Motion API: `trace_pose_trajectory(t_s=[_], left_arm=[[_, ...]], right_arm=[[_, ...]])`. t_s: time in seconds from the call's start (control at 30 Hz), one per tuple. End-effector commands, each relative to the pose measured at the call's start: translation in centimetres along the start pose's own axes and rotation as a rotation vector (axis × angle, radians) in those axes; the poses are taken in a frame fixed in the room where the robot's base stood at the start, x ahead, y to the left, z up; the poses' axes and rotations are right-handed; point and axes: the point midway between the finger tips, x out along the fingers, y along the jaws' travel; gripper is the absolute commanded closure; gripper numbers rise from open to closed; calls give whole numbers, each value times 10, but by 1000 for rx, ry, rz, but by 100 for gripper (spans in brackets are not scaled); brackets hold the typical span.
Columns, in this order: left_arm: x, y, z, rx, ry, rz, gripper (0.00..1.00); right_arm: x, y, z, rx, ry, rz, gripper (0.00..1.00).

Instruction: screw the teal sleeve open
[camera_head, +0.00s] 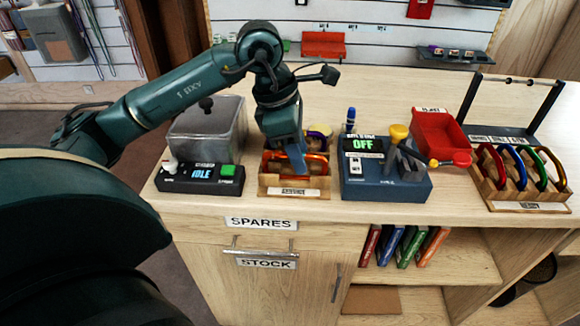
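My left gripper (294,158) points down over a wooden stand (268,189) with a label on its front, near the counter's front edge. An orange carabiner (318,157) rests in the stand, its loop arching around and behind the gripper. A blue-grey part between wrist and carabiner looks like my fingers. I cannot make out a teal sleeve; the gripper covers the middle of the carabiner. Whether the fingers are open or closed on something does not show. My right gripper is out of view.
A box with an "IDLE" display (202,177) and a grey bin (208,133) stand left. A blue device reading "OFF" (388,187) stands close right. Farther right are a red bin (437,128) and a rack of coloured carabiners (520,190).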

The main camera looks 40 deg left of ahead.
Motion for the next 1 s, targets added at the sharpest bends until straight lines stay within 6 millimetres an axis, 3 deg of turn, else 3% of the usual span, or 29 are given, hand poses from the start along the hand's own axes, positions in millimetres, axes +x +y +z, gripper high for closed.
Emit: trace_pose_trajectory(t_s=[0.63, 1.0], left_arm=[[1, -11, 0, 1, 0, -1, 60], [13, -11, -4, 1, 1, -3, 60]], right_arm=[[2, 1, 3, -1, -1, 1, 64], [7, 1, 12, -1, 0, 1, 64]])
